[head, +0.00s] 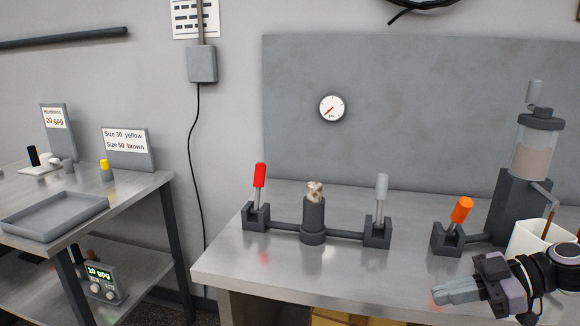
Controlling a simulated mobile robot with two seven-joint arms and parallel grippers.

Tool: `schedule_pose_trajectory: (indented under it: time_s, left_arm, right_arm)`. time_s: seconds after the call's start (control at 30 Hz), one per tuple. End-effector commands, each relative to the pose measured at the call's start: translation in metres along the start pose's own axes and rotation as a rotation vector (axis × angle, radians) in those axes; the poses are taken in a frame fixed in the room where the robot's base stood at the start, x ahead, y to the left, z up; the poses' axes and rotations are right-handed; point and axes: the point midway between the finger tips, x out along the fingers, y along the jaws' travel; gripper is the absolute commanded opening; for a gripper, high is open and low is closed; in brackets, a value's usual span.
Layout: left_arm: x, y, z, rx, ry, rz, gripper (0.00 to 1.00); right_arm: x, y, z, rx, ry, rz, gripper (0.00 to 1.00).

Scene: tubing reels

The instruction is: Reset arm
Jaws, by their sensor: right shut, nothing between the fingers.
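My right gripper (452,293) hangs at the lower right over the front of the bench, its fingers pointing left and shut with nothing between them. My left gripper is out of view. To the left of the right gripper, a fixture holds a red-handled lever (260,175), a dark upright cylinder (313,218) with a tan, mottled top, and a grey-handled lever (381,187). An orange-handled lever (461,210) stands just behind the right gripper, apart from it, and leans right.
A dispenser with a clear tank (537,150) stands behind a white container (530,238) at the right. A left table holds a grey tray (55,216), small capped pieces and signs. A meter reading 10 gpg (100,282) sits on its lower shelf. The bench's front left is clear.

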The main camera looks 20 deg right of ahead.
Motion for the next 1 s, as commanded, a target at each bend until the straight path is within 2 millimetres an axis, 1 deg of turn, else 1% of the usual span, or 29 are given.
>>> schedule_pose_trajectory:
  time_s: [0.03, 0.1, 0.3, 0.47, 0.57, 0.67, 0.7, 0.77, 0.8, 0.9, 1.0]
  left_arm:
    - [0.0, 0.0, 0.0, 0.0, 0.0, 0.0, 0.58]
    - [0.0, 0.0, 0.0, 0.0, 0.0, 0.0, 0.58]
    - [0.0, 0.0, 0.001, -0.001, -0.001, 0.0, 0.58]
    - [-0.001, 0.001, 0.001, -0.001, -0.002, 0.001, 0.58]
    - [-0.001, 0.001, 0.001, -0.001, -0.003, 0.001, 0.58]
    - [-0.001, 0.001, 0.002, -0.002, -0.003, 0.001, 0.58]
    - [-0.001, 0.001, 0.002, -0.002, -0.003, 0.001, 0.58]
    - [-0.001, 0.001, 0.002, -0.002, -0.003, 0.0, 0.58]
    - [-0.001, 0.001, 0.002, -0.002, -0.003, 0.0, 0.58]
    - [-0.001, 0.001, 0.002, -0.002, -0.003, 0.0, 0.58]
    - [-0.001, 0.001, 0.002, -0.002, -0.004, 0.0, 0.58]
  right_arm:
    - [0.012, -0.004, 0.011, 0.008, 0.06, 0.045, 0.0]
    - [0.026, -0.007, 0.023, 0.008, 0.124, 0.122, 0.0]
    - [0.06, -0.022, 0.063, 0.048, 0.225, 0.361, 0.0]
    - [0.086, -0.042, 0.098, 0.118, 0.219, 0.546, 0.0]
    - [0.103, -0.059, 0.121, 0.175, 0.18, 0.645, 0.0]
    - [0.12, -0.081, 0.141, 0.242, 0.12, 0.724, 0.0]
    - [0.128, -0.091, 0.15, 0.271, 0.09, 0.748, 0.0]
    - [0.139, -0.107, 0.16, 0.316, 0.044, 0.777, 0.0]
    - [0.147, -0.118, 0.167, 0.347, 0.009, 0.791, 0.0]
    - [0.166, -0.148, 0.179, 0.421, -0.075, 0.805, 0.0]
    - [0.183, -0.175, 0.186, 0.483, -0.148, 0.795, 0.0]
